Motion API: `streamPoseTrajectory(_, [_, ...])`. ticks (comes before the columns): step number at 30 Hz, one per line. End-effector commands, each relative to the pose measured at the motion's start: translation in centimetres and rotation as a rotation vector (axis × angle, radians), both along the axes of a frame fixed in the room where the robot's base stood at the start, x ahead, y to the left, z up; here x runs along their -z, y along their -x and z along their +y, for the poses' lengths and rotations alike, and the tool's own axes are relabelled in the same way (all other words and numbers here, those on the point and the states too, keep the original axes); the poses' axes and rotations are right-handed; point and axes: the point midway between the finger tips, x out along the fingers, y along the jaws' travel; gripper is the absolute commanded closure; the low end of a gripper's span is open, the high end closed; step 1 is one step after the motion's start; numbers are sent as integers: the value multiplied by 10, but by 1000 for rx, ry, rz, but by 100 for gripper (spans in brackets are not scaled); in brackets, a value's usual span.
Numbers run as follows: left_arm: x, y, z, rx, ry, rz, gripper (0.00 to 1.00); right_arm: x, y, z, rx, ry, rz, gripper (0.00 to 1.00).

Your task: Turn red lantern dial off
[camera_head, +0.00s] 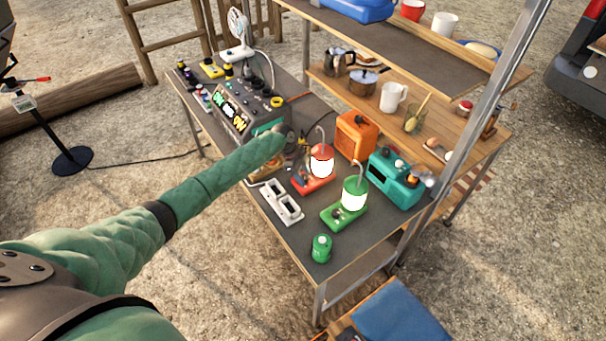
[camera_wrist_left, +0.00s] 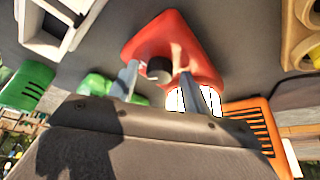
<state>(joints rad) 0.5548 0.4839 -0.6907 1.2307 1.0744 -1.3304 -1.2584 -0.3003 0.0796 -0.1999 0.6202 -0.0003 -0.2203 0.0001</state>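The red lantern (camera_head: 313,178) stands on the dark table in the head view, its globe (camera_head: 321,162) glowing white. In the left wrist view its red base (camera_wrist_left: 170,40) carries a round black dial (camera_wrist_left: 158,70). My left gripper (camera_head: 294,148) is beside the lantern, partly hidden by its own arm in the head view. In the left wrist view its two grey fingers (camera_wrist_left: 158,80) are apart, one on each side of the dial. I cannot tell whether they touch it. My right gripper is not in view.
A lit green lantern (camera_head: 348,202) stands close by to the right. A white socket strip (camera_head: 282,203), a green canister (camera_head: 321,248), an orange box (camera_head: 356,135) and a teal appliance (camera_head: 395,178) surround it. A shelf post (camera_head: 480,100) rises at the right.

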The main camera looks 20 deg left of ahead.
Motion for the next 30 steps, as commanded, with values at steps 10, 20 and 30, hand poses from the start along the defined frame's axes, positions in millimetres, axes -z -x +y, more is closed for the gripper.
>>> streamPoseTrajectory(10, [-1,0,0,-2,0,0,94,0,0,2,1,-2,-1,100])
streamPoseTrajectory(20, [-1,1,-1,-99,2,-2,94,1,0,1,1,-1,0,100])
streamPoseTrajectory(30, [-2,3,-1,-383,2,-2,94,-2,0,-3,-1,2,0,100])
